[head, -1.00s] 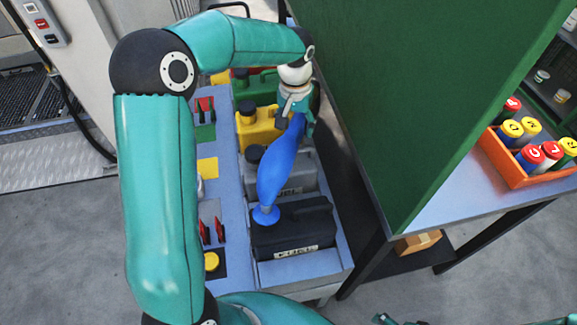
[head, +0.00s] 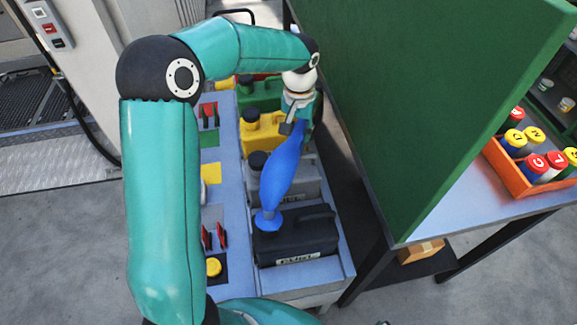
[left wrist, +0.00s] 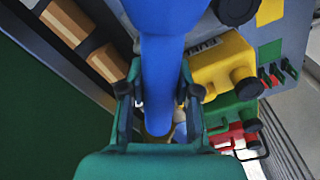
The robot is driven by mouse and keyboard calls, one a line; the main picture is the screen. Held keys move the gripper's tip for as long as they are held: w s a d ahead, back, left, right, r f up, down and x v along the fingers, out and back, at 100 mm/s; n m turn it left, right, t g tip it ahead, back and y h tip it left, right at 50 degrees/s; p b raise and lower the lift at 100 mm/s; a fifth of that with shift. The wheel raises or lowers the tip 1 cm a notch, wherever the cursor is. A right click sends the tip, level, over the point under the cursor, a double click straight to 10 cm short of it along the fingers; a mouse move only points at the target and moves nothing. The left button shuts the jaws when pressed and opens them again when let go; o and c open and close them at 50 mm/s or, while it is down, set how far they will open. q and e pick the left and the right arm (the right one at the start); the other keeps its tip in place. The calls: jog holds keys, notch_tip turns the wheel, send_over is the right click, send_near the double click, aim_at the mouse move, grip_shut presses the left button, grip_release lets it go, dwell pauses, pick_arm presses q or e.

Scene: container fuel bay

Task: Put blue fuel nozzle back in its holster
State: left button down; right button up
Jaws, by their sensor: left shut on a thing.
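The blue fuel nozzle (head: 284,170) hangs from my left gripper (head: 297,118) in the head view, tilted, its flared blue end toward the bottom of the picture over the black fuel can. In the left wrist view the blue nozzle (left wrist: 162,75) runs between the two fingers of my left gripper (left wrist: 160,100), which is shut on it. The fingers hide part of the nozzle. I cannot make out the holster for certain in either view. My right gripper does not show in the head view now.
A trolley holds a black can (head: 295,240), a grey can (head: 290,183), a yellow can (head: 262,135) and a green can (head: 262,96). A tall green panel (head: 430,100) stands close at right. An orange crate (head: 525,176) of coloured canisters sits on a bench beyond.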

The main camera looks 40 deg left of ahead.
pick_arm(q)
jog(key=shift+r+p, duration=4.1)
jog(key=shift+r, duration=1.5)
